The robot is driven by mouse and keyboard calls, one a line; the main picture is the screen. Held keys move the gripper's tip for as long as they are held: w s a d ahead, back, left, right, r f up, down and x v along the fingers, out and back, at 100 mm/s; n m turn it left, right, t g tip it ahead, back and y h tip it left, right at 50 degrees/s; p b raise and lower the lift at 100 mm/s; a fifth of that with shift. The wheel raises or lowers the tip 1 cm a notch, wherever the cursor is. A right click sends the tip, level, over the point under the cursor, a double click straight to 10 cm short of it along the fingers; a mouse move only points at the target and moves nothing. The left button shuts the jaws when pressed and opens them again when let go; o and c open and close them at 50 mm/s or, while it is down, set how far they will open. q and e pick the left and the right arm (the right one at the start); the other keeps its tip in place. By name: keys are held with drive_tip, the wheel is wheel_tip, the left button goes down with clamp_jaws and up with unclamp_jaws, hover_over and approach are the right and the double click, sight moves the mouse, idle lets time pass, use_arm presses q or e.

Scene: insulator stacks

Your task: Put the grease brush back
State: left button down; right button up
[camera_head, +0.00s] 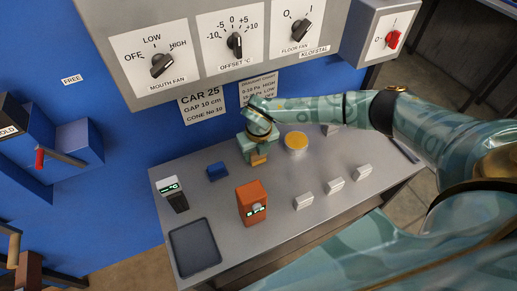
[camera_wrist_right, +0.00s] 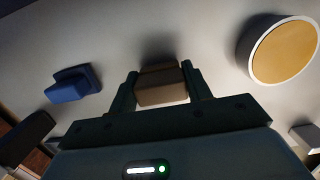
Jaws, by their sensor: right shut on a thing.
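My right gripper (camera_head: 257,155) is over the back of the grey table and is shut on a small tan and brown block (camera_head: 259,160), probably the grease brush. In the right wrist view this block (camera_wrist_right: 162,84) sits between the two fingers, close to the table top; I cannot tell whether it touches it. Bristles are not visible. A round white-rimmed pot with a yellow-orange top (camera_head: 296,141) stands right of the gripper, apart from it; it also shows in the wrist view (camera_wrist_right: 284,52). My left gripper is not in view.
On the grey table (camera_head: 225,232) are a blue block (camera_head: 217,171), a white and black device (camera_head: 172,193), an orange box (camera_head: 252,203), a dark tray (camera_head: 195,247) and several white ribbed pieces (camera_head: 335,186). A control panel (camera_head: 190,65) overhangs the back.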

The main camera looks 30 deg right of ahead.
drive_tip(key=shift+w+d+f, duration=0.2)
drive_tip(key=shift+d+f, duration=0.05)
drive_tip(key=shift+f, duration=0.35)
drive_tip(key=shift+c, duration=0.8)
drive_tip(key=shift+s+a+r, duration=0.1)
drive_tip(key=shift+a+r, duration=0.1)
drive_tip(key=shift+s+a, duration=0.1)
drive_tip(key=shift+a, duration=0.05)
drive_tip(key=o, duration=0.7)
drive_tip(key=shift+f, duration=0.1)
drive_tip(key=shift+c, duration=0.2)
drive_tip(key=o, duration=0.4)
drive_tip(key=shift+d, duration=0.2)
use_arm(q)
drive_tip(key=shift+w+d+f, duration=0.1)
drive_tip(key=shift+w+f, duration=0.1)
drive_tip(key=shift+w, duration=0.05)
